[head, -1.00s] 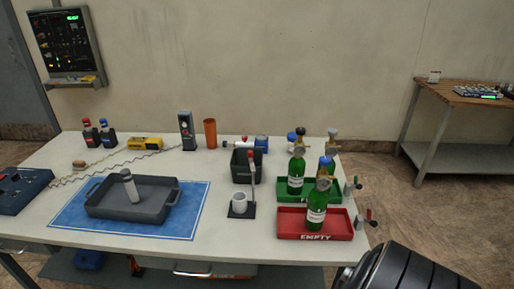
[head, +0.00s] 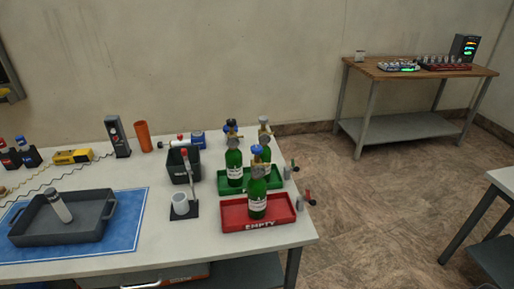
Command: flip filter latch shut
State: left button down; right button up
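No part is clearly marked as a filter latch. On the white workbench (head: 140,178), a white cup-like holder (head: 180,205) sits on a small dark base, with an upright lever (head: 185,165) beside it. Whether this is the filter and its latch I cannot tell. A grey cylinder (head: 58,207) leans in a dark grey tray (head: 85,228) on a blue mat (head: 128,222). Neither of my grippers is in view.
Green bottles (head: 235,163) stand in a green tray (head: 222,187) and a red tray (head: 235,223) marked EMPTY at the bench's right end. Small valves (head: 308,197) stick out there. A wooden side table (head: 385,73) stands at the back right. Open floor (head: 370,200) lies between.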

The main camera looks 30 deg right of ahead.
aim_at(184, 153)
jog(key=i+j+z, duration=0.25)
jog(key=i+z, duration=0.25)
jog(key=i+j+z, duration=0.25)
jog(key=j+z, duration=0.25)
jog(key=i+j, duration=0.4)
jog(key=j, duration=0.15)
jog(key=k+l, duration=0.25)
jog(key=k, duration=0.2)
jog(key=k+l, duration=0.2)
jog(key=k, duration=0.25)
jog(key=k+l+z, duration=0.1)
jog(key=k+l, duration=0.15)
jog(key=k, duration=0.2)
